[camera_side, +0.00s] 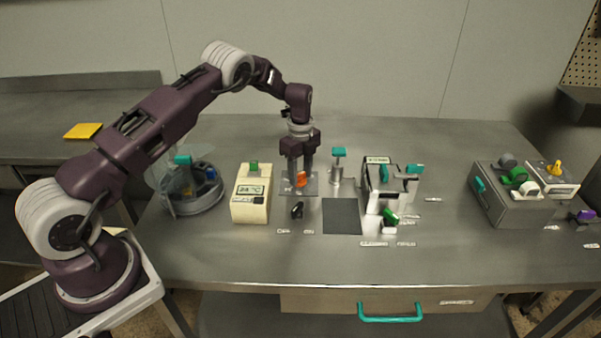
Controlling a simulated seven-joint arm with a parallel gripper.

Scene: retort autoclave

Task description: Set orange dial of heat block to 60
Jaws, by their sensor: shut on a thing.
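The orange dial (301,180) shows between and just in front of the fingertips of my gripper (300,176). The gripper points straight down, with its fingers closed on the dial. The dial is at a flat grey metal plate (313,189) near the middle of the bench. The fingers partly cover the dial, and its scale and pointer are too small to read. I cannot tell for certain which body is the heat block.
A cream box (250,203) with a display and green knob stands left of the gripper. A clear round device (190,196) is farther left. A teal-topped post (338,165) stands close right, then a white-and-grey device (385,188). The bench front is mostly clear.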

